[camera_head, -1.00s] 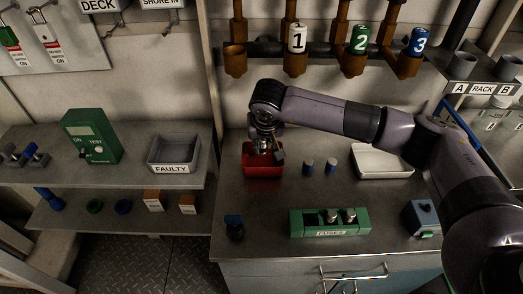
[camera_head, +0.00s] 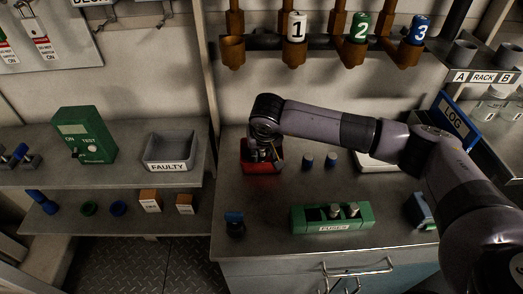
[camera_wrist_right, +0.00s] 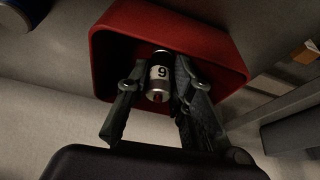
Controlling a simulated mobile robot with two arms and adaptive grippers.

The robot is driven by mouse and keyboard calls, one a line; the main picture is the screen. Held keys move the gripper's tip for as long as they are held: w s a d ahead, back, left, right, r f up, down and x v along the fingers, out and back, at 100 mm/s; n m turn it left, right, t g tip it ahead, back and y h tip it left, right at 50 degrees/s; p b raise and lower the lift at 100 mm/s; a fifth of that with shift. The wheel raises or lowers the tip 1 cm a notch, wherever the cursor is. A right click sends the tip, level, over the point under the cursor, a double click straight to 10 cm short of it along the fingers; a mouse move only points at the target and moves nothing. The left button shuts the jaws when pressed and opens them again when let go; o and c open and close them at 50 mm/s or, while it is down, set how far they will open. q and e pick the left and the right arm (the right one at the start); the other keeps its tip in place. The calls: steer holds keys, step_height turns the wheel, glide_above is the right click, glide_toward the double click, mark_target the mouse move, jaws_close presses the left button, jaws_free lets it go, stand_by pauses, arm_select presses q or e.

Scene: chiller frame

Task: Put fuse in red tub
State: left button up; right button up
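The red tub (camera_head: 262,168) stands on the grey bench, below my right gripper. My right gripper (camera_head: 264,152) reaches down into the tub. In the right wrist view the red tub (camera_wrist_right: 215,40) surrounds the fingertips. There my right gripper (camera_wrist_right: 160,82) has its fingers on both sides of a small silver fuse (camera_wrist_right: 159,75) with a white label that reads 9 or 6. The fingers look shut on it. The head view does not show the fuse clearly. My left gripper is not in view.
Two dark, blue-topped cylinders (camera_head: 319,162) stand right of the tub. A green fuse block (camera_head: 332,218) holds silver fuses at the bench front. A white tray (camera_head: 375,162) is partly behind my arm. A grey FAULTY bin (camera_head: 169,150) sits on the left shelf.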

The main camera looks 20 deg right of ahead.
steer(key=shift+o, duration=1.4)
steer(key=shift+r, duration=0.1)
steer(key=shift+r+p, duration=0.25)
steer(key=shift+p, duration=0.1)
steer(key=b+v, duration=0.2)
steer(key=v, duration=0.9)
steer(key=shift+s+r, duration=0.25)
steer(key=shift+r, duration=0.05)
steer(key=shift+a, duration=0.1)
